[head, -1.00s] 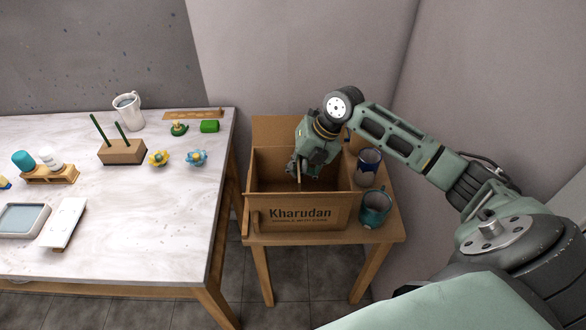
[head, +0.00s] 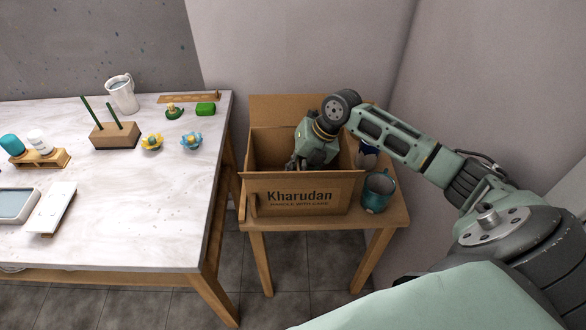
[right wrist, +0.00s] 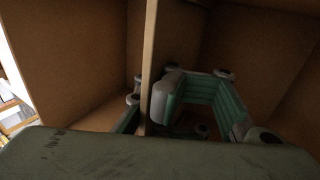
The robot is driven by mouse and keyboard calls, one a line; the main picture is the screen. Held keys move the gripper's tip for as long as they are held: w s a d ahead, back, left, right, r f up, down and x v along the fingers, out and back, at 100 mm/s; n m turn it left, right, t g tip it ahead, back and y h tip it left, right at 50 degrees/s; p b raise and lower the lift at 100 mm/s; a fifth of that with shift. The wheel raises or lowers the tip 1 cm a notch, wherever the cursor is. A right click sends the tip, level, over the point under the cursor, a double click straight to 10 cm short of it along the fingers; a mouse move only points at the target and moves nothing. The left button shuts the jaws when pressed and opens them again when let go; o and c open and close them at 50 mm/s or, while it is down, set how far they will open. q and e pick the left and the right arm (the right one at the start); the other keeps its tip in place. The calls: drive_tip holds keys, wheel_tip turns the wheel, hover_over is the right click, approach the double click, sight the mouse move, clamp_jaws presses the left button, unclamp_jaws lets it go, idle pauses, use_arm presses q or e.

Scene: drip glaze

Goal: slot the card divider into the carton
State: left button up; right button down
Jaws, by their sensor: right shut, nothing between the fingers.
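The open cardboard carton (head: 262,203), printed "Kharudan", stands on a small wooden table. My right gripper (head: 297,166) reaches down inside it, with its fingertips partly hidden by the front wall. In the right wrist view the gripper's green fingers (right wrist: 150,102) are shut, between the carton's brown inner walls (right wrist: 75,60). A thin pale upright strip (right wrist: 149,40), which looks like the card divider seen edge-on, runs down at the fingers. I cannot tell whether it touches them or how deep it sits. My left gripper is not in view.
The marble-topped table (head: 120,215) at left holds a pen block (head: 115,137), flowers and a white mug (head: 122,95).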

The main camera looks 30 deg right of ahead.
drive_tip(key=c, duration=2.5)
unclamp_jaws()
drive_tip(key=shift+a+f, duration=0.1)
drive_tip(key=shift+f, duration=0.05)
drive_tip(key=o, duration=1.1)
drive_tip(key=shift+o, duration=0.2)
wheel_tip(320, 180, up, 10)
